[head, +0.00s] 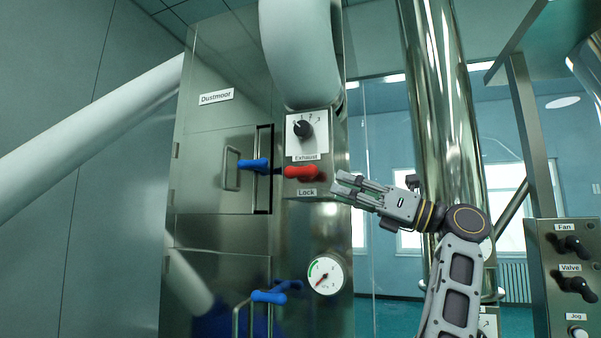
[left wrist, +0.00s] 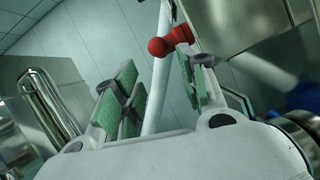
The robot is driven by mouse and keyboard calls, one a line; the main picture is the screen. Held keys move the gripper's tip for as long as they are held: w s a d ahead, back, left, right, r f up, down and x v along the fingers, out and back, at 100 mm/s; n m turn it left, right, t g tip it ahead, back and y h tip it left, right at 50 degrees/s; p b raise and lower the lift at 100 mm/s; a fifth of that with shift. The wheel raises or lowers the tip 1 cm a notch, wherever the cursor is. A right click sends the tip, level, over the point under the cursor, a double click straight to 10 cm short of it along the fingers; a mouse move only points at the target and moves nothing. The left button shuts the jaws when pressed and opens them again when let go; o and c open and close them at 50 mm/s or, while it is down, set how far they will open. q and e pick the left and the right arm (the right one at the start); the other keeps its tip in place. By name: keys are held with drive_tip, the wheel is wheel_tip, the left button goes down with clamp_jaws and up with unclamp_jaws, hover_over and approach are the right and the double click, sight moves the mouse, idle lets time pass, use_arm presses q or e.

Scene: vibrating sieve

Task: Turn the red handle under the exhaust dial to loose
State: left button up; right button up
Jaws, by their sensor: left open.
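The red handle (head: 301,172) sits on the metal cabinet front, below the exhaust dial (head: 303,129) and above the "Lock" label. It lies roughly horizontal. My left gripper (head: 338,186) is open and empty, a little to the right of the handle and slightly lower in the head view, its fingers pointing left toward it. The red handle also shows in the left wrist view (left wrist: 170,43), near the tip of the right-hand finger and not between the pads. I cannot tell whether finger and handle touch. My right gripper is not in view.
A blue handle (head: 254,165) on the cabinet door is close left of the red one. Another blue handle (head: 268,296) and a gauge (head: 326,275) are lower. A control panel (head: 566,270) with black knobs stands at the right. A steel column (head: 440,90) rises behind my arm.

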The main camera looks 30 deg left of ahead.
sight(308, 175)
use_arm(q)
drive_tip(key=p+x, duration=0.2)
drive_tip(key=x, duration=0.8)
drive_tip(key=shift+x, duration=1.05)
drive_tip(key=shift+f, duration=0.1)
clamp_jaws()
